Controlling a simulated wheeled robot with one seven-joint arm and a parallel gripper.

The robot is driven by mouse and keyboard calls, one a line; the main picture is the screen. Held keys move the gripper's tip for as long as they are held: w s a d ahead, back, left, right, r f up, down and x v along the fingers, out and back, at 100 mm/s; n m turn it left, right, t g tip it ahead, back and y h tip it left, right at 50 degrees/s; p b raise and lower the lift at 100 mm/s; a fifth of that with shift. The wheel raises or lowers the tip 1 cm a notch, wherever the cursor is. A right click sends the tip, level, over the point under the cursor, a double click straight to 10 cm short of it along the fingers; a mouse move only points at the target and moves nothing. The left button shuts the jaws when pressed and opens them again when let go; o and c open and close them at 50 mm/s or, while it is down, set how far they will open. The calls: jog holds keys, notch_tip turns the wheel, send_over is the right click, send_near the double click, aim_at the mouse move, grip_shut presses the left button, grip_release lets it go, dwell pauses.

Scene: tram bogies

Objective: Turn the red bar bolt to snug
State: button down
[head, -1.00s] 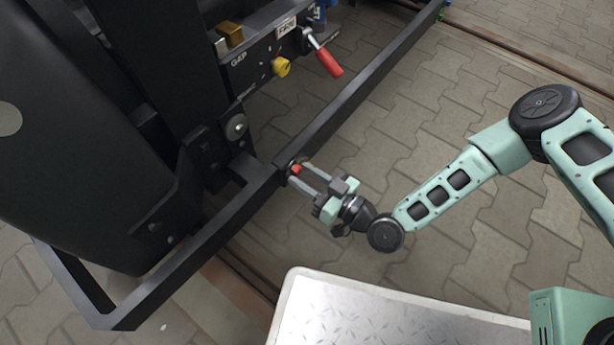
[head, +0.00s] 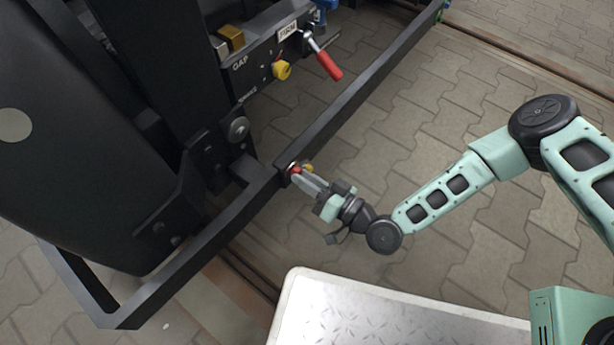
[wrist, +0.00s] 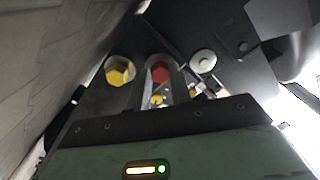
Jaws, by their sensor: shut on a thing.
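The fingers partly cover the bolt in the head view. A yellow bolt (wrist: 119,70) is just left of the fingers in the wrist view, and shows beside the fingertips in the head view (head: 309,168). How tight the red bolt is cannot be seen.
A panel marked GAP (head: 240,64) carries a yellow knob (head: 281,70) and a red-handled lever (head: 328,66) beyond the bar. The large black bogie body (head: 90,150) fills the left. A pale tread-plate surface (head: 390,315) lies in front. Open paving is right of the bar.

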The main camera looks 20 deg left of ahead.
jog(key=m+b, duration=0.1)
jog(key=m, duration=1)
jog(key=shift+r, duration=0.1)
jog(key=shift+m, duration=0.3)
dwell(0.3)
jog(key=c, duration=1.3)
grip_release()
jog(key=shift+o, duration=0.2)
jog(key=shift+s, duration=0.1)
jog(key=p+v, duration=0.6)
jog(key=v, duration=1.1)
jog(key=shift+d, duration=0.2)
jog(key=shift+s, duration=0.1)
